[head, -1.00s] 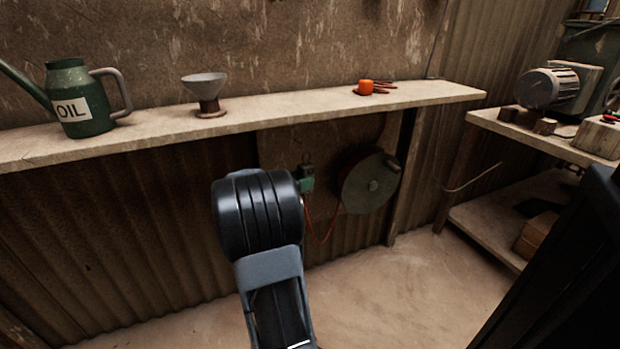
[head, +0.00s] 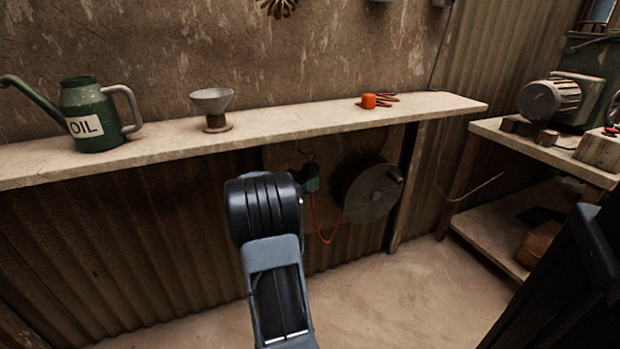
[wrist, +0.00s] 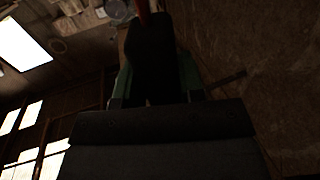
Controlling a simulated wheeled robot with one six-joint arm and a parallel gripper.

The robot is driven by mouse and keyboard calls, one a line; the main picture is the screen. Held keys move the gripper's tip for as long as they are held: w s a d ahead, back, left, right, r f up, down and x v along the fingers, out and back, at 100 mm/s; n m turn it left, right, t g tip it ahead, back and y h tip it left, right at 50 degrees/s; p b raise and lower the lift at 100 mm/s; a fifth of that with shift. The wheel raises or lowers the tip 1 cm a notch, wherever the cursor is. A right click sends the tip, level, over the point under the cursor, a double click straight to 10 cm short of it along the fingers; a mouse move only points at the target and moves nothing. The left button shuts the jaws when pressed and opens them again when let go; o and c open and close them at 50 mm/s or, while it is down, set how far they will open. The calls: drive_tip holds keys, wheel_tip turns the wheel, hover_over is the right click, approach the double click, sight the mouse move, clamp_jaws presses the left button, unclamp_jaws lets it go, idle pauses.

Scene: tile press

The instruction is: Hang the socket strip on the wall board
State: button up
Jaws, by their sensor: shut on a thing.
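My gripper (wrist: 156,88) shows in the wrist view with green fingers on both sides of a dark block, which looks like the socket strip (wrist: 150,55). A red cord runs up from its far end. In the head view my black wrist hides most of the gripper; a small green and dark part (head: 310,178) shows beside it, with the red cord (head: 322,228) looping toward a cable reel (head: 372,192). A brown mottled wall panel (head: 330,50) rises behind the shelf, with a few things hung at its top edge. I cannot tell whether this is the wall board.
A long shelf (head: 270,133) crosses above the reel. It bears a green oil can (head: 90,115), a grey funnel (head: 212,105) and an orange item (head: 369,101). A bench (head: 540,148) with a motor (head: 548,100) stands at right. Floor between is clear.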

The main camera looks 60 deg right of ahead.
drive_tip(key=w+d+f, duration=0.1)
drive_tip(key=w+d, duration=0.2)
drive_tip(key=w, duration=0.1)
drive_tip(key=shift+w+d+f+p, duration=0.2)
drive_tip(key=shift+w+d+p, duration=0.05)
drive_tip(key=shift+w+p, duration=0.1)
idle(0.4)
drive_tip(key=shift+w+b, duration=0.1)
drive_tip(key=shift+b, duration=0.6)
idle(0.4)
drive_tip(key=o, duration=1.1)
